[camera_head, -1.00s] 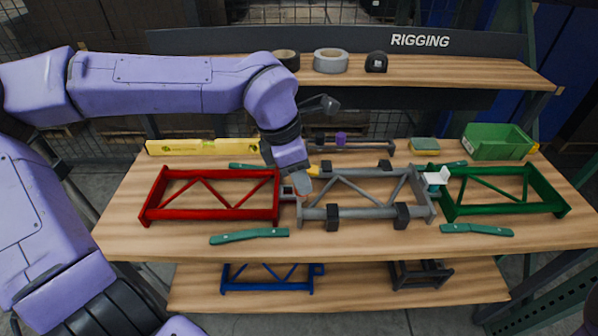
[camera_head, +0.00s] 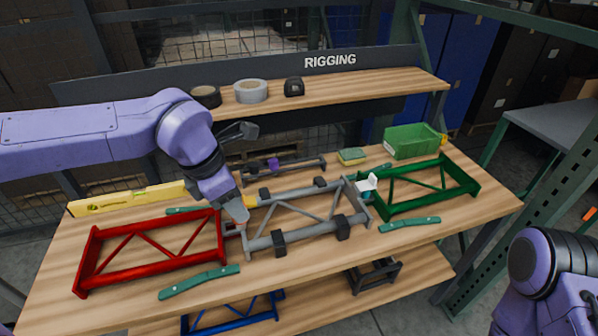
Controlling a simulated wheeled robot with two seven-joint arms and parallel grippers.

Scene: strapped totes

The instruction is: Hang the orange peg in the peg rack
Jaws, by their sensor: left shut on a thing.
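My left gripper (camera_head: 238,214) is low over the worktable, at the gap between the red frame (camera_head: 150,262) and the grey frame (camera_head: 262,243). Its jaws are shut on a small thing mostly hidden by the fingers. A small yellow-orange piece, which looks like the orange peg (camera_head: 250,201), shows just right of the fingers. Its shape and full length cannot be made out. A low dark rack (camera_head: 300,166), seemingly the peg rack, lies behind the grey frame with a purple piece (camera_head: 273,164) on it. My right gripper is out of view; only part of that arm shows at lower right.
Teal bars (camera_head: 200,281) lie in front. A yellow level (camera_head: 125,200), sponge (camera_head: 352,155) and green bin (camera_head: 408,145) stand behind. A raised shelf holds tape rolls (camera_head: 251,91).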

